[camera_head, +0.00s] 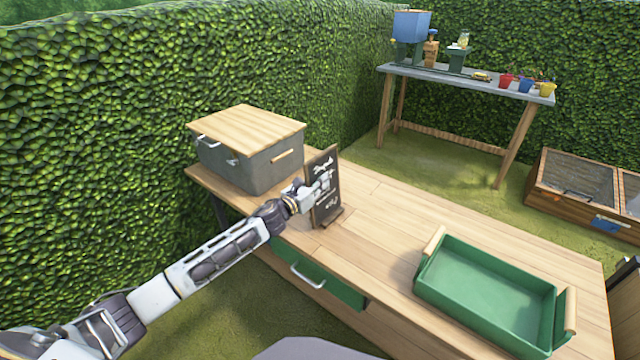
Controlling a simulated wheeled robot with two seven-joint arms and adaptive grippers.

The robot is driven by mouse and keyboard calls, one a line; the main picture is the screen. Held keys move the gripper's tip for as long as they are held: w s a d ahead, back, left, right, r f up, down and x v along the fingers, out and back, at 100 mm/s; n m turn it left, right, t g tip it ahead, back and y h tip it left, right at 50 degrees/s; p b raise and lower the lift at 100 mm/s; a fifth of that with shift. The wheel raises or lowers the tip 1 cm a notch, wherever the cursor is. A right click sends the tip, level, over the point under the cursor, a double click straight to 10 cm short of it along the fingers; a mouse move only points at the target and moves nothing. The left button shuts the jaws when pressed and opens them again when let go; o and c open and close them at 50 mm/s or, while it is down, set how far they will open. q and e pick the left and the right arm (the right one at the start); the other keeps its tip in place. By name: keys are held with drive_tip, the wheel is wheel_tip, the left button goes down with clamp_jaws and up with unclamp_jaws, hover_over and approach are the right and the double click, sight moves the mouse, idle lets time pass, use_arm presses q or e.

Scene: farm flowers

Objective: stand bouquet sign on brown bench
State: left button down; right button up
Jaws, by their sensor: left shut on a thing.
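The bouquet sign (325,205) is a small black board with white writing and a wooden foot. It stands upright, slightly tilted, at the front left part of the brown bench (385,225). Its foot appears to be at the bench top; I cannot tell whether it is touching. My left gripper (318,190) is at the sign's left edge and shut on it, its fingertips partly over the writing. My right gripper is not in view.
A grey box with a wooden lid (246,135) stands at the bench's left end, close behind the sign. A green tray with wooden handles (484,312) lies at the right. The bench middle is clear. A green drawer (318,274) is below. A grey-topped table (450,78) stands farther back.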

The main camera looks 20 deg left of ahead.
use_arm(q)
drive_tip(key=shift+f, duration=0.1)
drive_tip(key=c, duration=1.5)
unclamp_jaws()
drive_tip(key=shift+v, duration=0.95)
drive_tip(key=shift+p+v, duration=0.3)
drive_tip(key=shift+v, duration=4.8)
drive_tip(key=shift+r, duration=0.2)
drive_tip(key=shift+f, duration=0.1)
